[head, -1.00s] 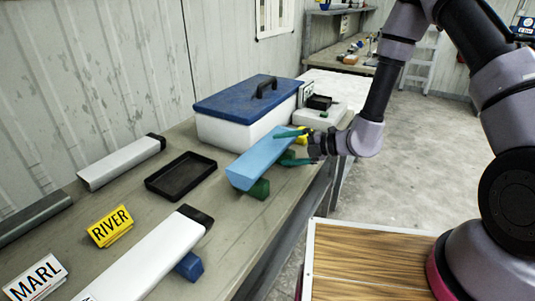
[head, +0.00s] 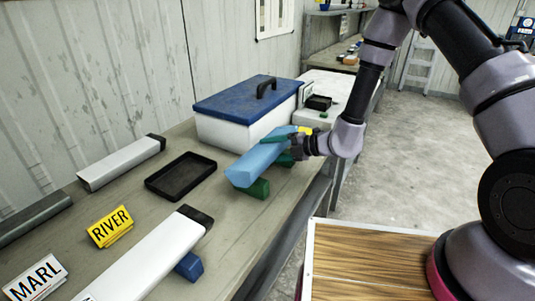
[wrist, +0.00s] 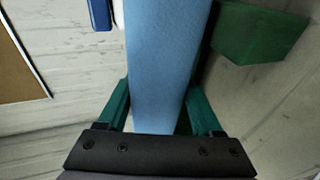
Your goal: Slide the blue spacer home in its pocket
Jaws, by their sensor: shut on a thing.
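A long light-blue bar (head: 258,163) lies near the table's right edge, with a green block (head: 257,189) under its near end. My gripper (head: 286,147) is shut on the bar toward its far end. In the wrist view the light-blue bar (wrist: 165,60) runs between the two green fingers, and the green block (wrist: 258,32) shows to its right. A smaller dark-blue block (head: 188,265) sits under the black-capped end of a white bar (head: 150,256). I cannot tell which blue piece is the spacer, and no pocket can be picked out.
A white box with a blue lid (head: 248,96) stands close behind the light-blue bar. An empty black tray (head: 181,176) lies to its left. A yellow RIVER sign (head: 110,226), a white MARL sign (head: 37,281) and another white bar (head: 122,161) are farther left.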

